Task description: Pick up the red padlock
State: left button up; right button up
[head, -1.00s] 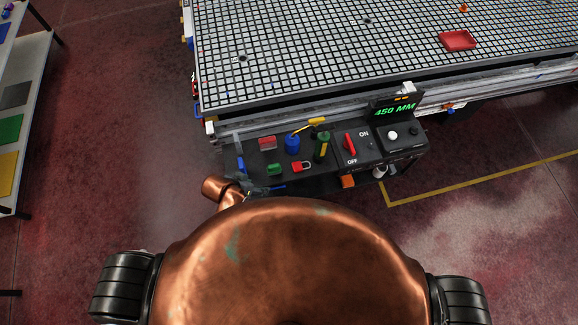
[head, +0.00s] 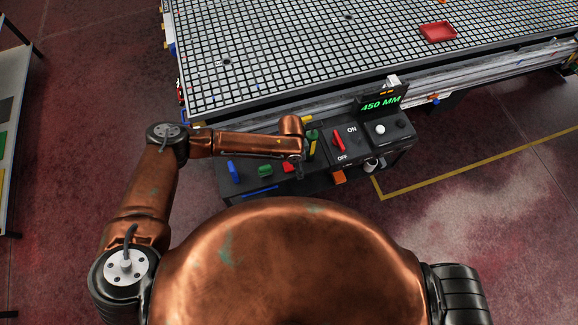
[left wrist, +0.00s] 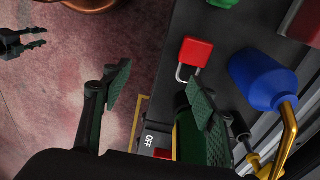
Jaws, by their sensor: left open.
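The red padlock (left wrist: 198,51) lies on the dark control shelf (left wrist: 232,28), its metal shackle toward the gripper. In the head view the padlock (head: 288,167) shows only partly beside my left gripper (head: 301,168). In the left wrist view my left gripper (left wrist: 158,80) is open with nothing between its green-padded fingers. The padlock is beyond the fingertips, closer to the right-hand finger, which overlaps the view near its shackle. My right gripper (left wrist: 40,38) shows at the upper left of the wrist view, its dark fingers apart and empty, off to the side.
A green item (head: 265,170) and a blue item (head: 233,170) lie left on the shelf. The red switch (head: 338,141) is right. The grid table (head: 290,60) rises behind.

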aim_at(289, 166)
pick_arm(q)
jog(key=shift+y, duration=0.5)
jog(key=w+a, duration=0.1)
jog(key=w+a+r, duration=0.1)
jog(key=w+a, duration=0.1)
jog(key=shift+w+a+f, duration=0.15)
jog(key=shift+w+a, duration=0.1)
jog(key=shift+a, duration=0.05)
jog(key=f, duration=0.7)
jog(key=shift+w+d+f, duration=0.15)
jog(key=shift+d+f, duration=0.05)
jog(key=shift+d, duration=0.05)
jog(key=shift+c, duration=0.3)
jog(key=c, duration=1.3)
